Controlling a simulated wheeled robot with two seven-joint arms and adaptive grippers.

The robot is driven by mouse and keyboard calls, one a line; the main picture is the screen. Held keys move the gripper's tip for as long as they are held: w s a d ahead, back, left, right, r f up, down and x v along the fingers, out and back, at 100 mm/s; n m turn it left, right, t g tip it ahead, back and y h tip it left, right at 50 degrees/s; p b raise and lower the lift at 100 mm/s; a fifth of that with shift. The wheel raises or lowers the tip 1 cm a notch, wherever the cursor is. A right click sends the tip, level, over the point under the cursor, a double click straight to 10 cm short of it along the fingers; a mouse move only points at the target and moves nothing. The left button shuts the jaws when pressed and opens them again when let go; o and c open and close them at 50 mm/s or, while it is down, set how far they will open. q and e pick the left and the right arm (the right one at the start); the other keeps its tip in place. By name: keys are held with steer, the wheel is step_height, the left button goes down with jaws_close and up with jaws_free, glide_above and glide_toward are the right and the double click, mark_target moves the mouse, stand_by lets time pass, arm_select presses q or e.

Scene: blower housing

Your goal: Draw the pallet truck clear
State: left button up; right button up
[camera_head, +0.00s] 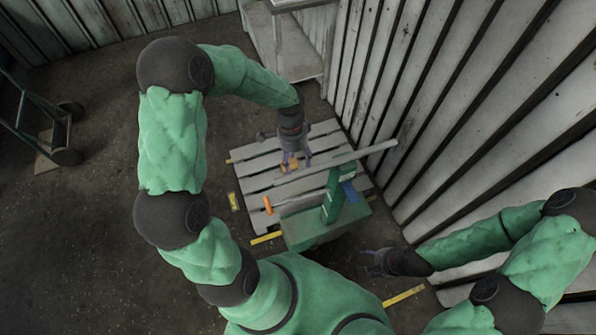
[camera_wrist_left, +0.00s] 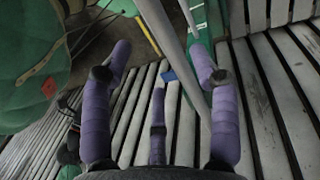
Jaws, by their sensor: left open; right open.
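A green machine, which looks like the pallet truck (camera_head: 305,232), stands at the near edge of the slatted pallet (camera_head: 245,172). It has an upright green post (camera_head: 332,200) and a long grey bar (camera_head: 365,153) slanting across above the pallet. My left gripper (camera_head: 292,165) is open above the pallet, close to the bar. In the left wrist view the bar (camera_wrist_left: 170,45) runs between the spread purple fingers (camera_wrist_left: 155,75); I cannot tell if they touch it. My right gripper (camera_head: 374,262) is open and empty, right of the green machine.
A corrugated wall (camera_head: 440,110) rises close on the right. A grey cabinet (camera_head: 285,45) stands behind the pallet. A hand cart (camera_head: 45,125) stands at the far left. Yellow strips (camera_head: 266,238) lie on the floor around the pallet.

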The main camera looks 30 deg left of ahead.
mark_target(298, 175)
arm_select(q)
steer(key=f, duration=0.4)
steer(key=d+f, duration=0.1)
steer(key=f, duration=0.1)
steer(key=shift+s+f, duration=0.25)
steer(key=shift+s, duration=0.1)
jaws_close()
